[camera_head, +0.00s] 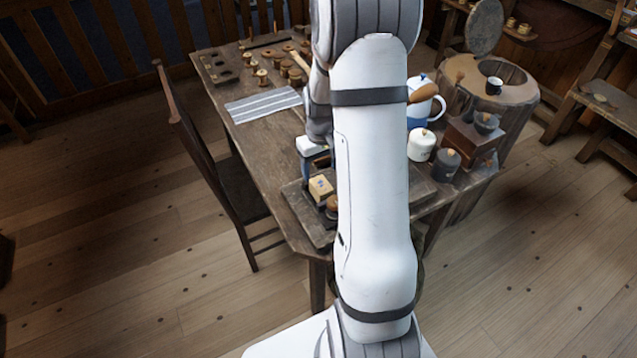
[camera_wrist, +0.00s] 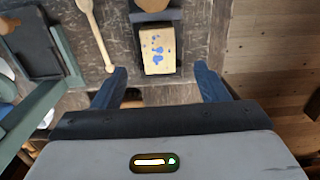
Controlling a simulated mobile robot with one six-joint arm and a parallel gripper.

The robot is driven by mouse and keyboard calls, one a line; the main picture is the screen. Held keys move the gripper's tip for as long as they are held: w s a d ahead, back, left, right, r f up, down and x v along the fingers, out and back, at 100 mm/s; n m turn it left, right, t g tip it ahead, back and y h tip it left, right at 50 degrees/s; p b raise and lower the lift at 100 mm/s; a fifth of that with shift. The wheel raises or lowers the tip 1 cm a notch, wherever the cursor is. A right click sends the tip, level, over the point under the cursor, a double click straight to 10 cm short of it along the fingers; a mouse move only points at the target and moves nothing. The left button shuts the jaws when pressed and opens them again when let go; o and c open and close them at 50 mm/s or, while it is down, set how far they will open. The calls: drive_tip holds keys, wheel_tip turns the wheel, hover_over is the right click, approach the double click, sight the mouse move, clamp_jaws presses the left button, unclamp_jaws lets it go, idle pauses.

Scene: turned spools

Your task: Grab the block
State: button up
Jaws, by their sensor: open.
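The block (camera_wrist: 158,50) is pale wood with blue marks on its face. In the wrist view it lies at the top middle, just beyond and between my two fingertips, and apart from them. It also shows in the head view (camera_head: 320,187) near the table's front edge, beside my arm. My gripper (camera_wrist: 160,80) is open, with nothing between its blue fingers. In the head view my arm hides part of the gripper.
The wooden table (camera_head: 262,150) holds a striped cloth (camera_head: 263,105), several spools at the back left, and a white lidded jar (camera_head: 421,145) and a dark jar (camera_head: 445,164) at right. A wooden spoon (camera_wrist: 94,30) lies left of the block. A chair (camera_head: 215,160) stands at left.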

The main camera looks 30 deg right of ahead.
sight(321, 184)
wheel_tip(321, 184, down, 8)
drive_tip(key=shift+d+f+p, duration=0.1)
drive_tip(key=shift+f+p, duration=0.05)
drive_tip(key=shift+p, duration=0.7)
drive_tip(key=c, duration=1.1)
